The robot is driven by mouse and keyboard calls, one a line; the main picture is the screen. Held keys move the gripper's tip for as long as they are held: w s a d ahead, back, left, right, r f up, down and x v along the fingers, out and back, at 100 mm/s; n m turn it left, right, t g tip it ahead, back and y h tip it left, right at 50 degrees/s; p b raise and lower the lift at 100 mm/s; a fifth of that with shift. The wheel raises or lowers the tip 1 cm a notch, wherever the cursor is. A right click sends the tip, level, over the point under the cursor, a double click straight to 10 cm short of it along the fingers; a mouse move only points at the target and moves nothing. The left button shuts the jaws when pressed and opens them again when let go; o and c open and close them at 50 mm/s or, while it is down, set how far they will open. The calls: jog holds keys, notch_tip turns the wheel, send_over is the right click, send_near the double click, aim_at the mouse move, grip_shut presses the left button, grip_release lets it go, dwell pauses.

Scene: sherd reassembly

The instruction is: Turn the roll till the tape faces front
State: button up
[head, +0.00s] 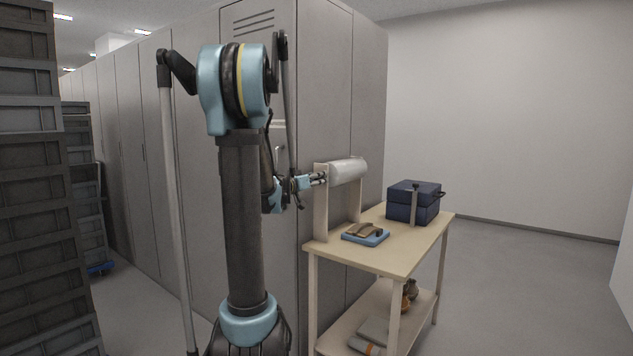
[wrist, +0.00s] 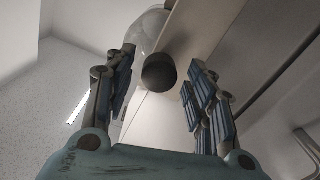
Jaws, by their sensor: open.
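A white roll (head: 348,169) is held level between the two uprights of a pale wooden stand (head: 320,215) at the table's near left end. My gripper (head: 321,179) is at the roll's left end. In the wrist view a dark round knob (wrist: 159,72) sits between the open fingers of my gripper (wrist: 162,78), with clear gaps on both sides. Part of the pale roll (wrist: 150,27) shows beyond it, beside the wooden upright (wrist: 192,32). I cannot make out any tape on the roll.
The wooden table (head: 400,251) bears a blue tray (head: 365,239) with brown sherds (head: 366,230) and a dark blue box (head: 414,203). Vessels (head: 409,292) stand on its lower shelf. Grey lockers (head: 335,100) rise close behind. Stacked crates (head: 35,200) stand at left. The floor at right is clear.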

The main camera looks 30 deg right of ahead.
jog(key=shift+x, duration=1)
jog(key=c, duration=1.1)
